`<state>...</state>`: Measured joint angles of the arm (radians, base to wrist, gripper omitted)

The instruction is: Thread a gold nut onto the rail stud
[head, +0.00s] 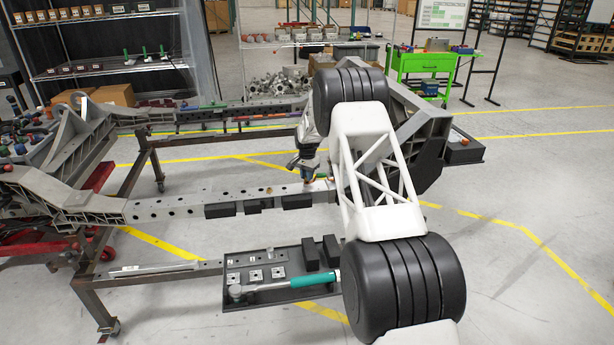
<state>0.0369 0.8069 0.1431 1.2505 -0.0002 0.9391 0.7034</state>
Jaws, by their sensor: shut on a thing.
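The chassis rail (160,211) runs across the middle of the head view, a grey beam with a row of holes. My gripper (309,184) is over the right part of the rail, pointing down, close to its top face. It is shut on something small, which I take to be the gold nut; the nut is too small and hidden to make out. A tiny gold-brown spot (268,190) shows on the rail left of the gripper; I cannot tell whether it is a stud or a nut. The stud at the gripper is not clearly visible.
A dark tray (236,300) in front of the rail holds a teal-handled wrench (300,282), several square plates and black blocks. Black blocks (252,206) sit along the rail's front side. My arm hides the rail's right end. A green cart (425,63) stands far behind.

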